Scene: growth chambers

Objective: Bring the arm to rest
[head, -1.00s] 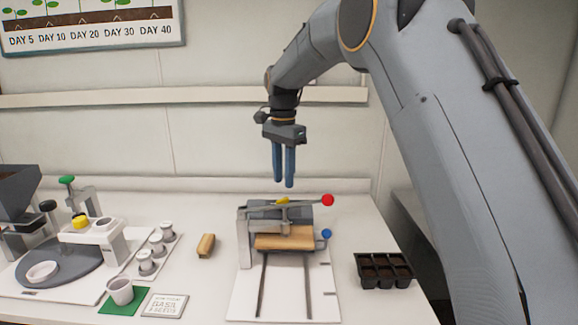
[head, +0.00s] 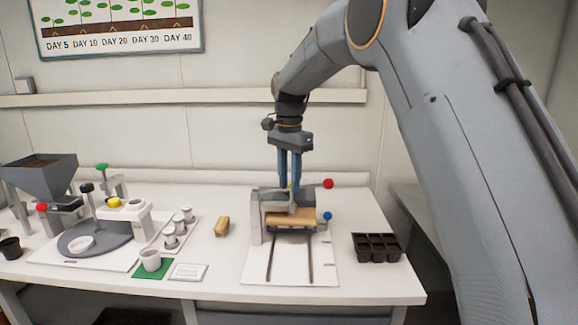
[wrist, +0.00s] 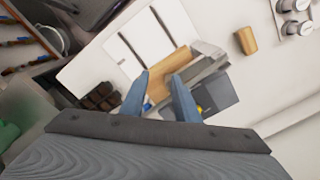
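My gripper (head: 290,180) points down above the grey press-like device (head: 256,222) at the middle of the bench. Its two blue fingers stand apart with a gap between them, and I see nothing held. In the wrist view the fingers (wrist: 160,90) also show apart, with the device and its wooden block (wrist: 175,70) beyond them. In the head view the fingertips overlap the top of the device; I cannot tell whether they touch it. The device has a red knob (head: 328,184) and a blue knob (head: 327,216).
A black seedling tray (head: 376,247) sits to the right. A tan block (head: 222,227) lies left of the device. A white cup (head: 151,260) on a green mat, a rack of small jars (head: 168,236) and a soil hopper (head: 40,172) stand further left. Bare bench lies between them.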

